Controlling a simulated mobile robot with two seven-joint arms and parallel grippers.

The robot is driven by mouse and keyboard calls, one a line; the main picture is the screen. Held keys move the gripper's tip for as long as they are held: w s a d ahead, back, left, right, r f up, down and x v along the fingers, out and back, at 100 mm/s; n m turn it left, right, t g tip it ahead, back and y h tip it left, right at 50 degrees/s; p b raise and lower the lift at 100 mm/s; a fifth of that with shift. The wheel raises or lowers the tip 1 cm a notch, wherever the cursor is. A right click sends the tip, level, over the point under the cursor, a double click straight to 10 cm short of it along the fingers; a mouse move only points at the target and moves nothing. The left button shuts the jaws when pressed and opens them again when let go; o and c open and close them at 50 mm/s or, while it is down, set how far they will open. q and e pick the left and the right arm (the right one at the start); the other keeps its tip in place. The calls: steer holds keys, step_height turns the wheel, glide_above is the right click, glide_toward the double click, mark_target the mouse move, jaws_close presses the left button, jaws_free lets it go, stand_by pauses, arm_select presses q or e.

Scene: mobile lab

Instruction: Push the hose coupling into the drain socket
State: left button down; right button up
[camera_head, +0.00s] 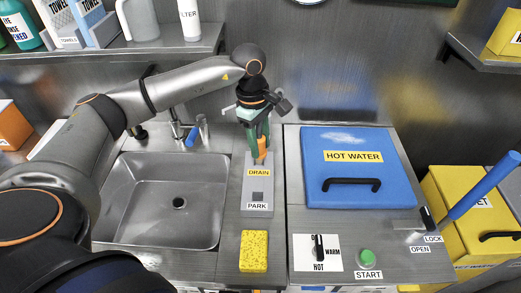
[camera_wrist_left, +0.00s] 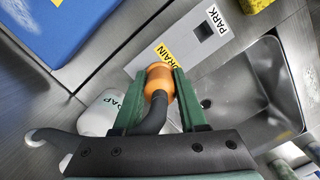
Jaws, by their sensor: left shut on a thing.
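My left gripper (camera_head: 261,150) points down over the far, DRAIN end of a grey socket plate (camera_head: 247,205) between the sink and the blue lid. Its green fingers are shut on the orange hose coupling (camera_head: 262,147). In the left wrist view the coupling (camera_wrist_left: 158,76) sits between the fingers, with a dark hose (camera_wrist_left: 154,115) bending away from it. The DRAIN label (camera_head: 260,172) is just in front of the coupling. The drain socket is hidden by the coupling and fingers, so I cannot tell whether the coupling is in it. The square PARK socket (camera_head: 258,196) is empty. My right gripper is out of view.
The steel sink (camera_head: 150,190) and its faucet (camera_head: 182,130) lie left of the plate. A yellow sponge (camera_head: 254,251) lies in front of it. The blue HOT WATER lid (camera_head: 358,165) is to the right. A white soap bottle (camera_wrist_left: 105,112) stands close by the gripper.

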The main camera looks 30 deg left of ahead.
mark_target(261, 152)
arm_select(q)
steer(key=shift+w+a+f, duration=0.25)
steer(key=shift+w+f, duration=0.2)
steer(key=shift+f, duration=0.15)
steer(key=shift+w+a+f, duration=0.25)
steer(key=shift+w+f, duration=0.15)
steer(key=shift+f, duration=0.2)
steer(key=shift+f+p, duration=0.3)
steer(key=shift+f, duration=1.15)
steer(key=shift+f, duration=0.1)
steer(key=shift+f, duration=0.2)
steer(key=shift+c, duration=2.3)
jaws_free()
steer(key=shift+r, duration=0.1)
step_height(261, 152, up, 12)
steer(key=a, duration=0.1)
steer(key=shift+a+r+b, duration=0.15)
steer(key=shift+a+b, duration=0.05)
steer(key=shift+b, duration=0.2)
